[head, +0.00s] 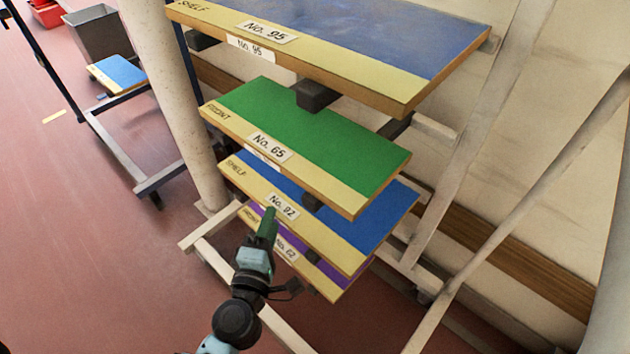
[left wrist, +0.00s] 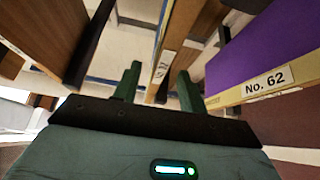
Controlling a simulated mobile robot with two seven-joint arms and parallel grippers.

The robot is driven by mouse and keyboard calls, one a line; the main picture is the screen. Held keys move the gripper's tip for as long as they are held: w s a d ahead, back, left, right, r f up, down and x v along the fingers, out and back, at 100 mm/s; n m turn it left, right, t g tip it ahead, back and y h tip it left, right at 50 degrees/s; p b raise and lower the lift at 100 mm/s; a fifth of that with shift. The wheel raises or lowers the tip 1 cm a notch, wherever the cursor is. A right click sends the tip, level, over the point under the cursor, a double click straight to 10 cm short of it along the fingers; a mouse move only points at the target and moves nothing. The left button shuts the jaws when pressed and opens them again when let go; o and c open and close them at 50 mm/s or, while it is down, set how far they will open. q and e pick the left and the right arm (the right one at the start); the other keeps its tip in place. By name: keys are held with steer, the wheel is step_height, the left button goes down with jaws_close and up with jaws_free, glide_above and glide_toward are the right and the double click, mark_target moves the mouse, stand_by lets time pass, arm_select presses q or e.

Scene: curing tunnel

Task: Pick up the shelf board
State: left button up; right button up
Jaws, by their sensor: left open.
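Several boards lie stacked at spaced heights on a pale rack. The blue board marked SHELF (head: 345,205), No. 92 or No. 82, is third from the top. Another blue board marked SHELF, No. 95 (head: 350,40), is at the top. My left gripper (head: 270,215) is at the front edge of the third board, near its label. In the left wrist view its open fingers (left wrist: 157,82) point at a board's edge (left wrist: 163,62), which shows between them; contact cannot be told. My right gripper is not in view.
A green board marked FRONT, No. 65 (head: 310,130), lies above the third board. A purple board, No. 62 (left wrist: 268,45), lies close below it. Pale rack posts (head: 485,140) stand on the right. At left, another board (head: 120,72) lies on a frame near a grey bin (head: 102,35).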

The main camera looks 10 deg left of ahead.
mark_target(281, 202)
arm_select(q)
steer(key=shift+w+d+b, duration=0.15)
steer(key=shift+w, duration=0.85)
steer(key=shift+w+d+b, duration=0.1)
steer(key=shift+w+d, duration=0.1)
steer(key=shift+w, duration=0.8)
steer(key=shift+w+d+b, duration=0.15)
steer(key=shift+w, duration=0.85)
jaws_close()
steer(key=shift+r, duration=0.1)
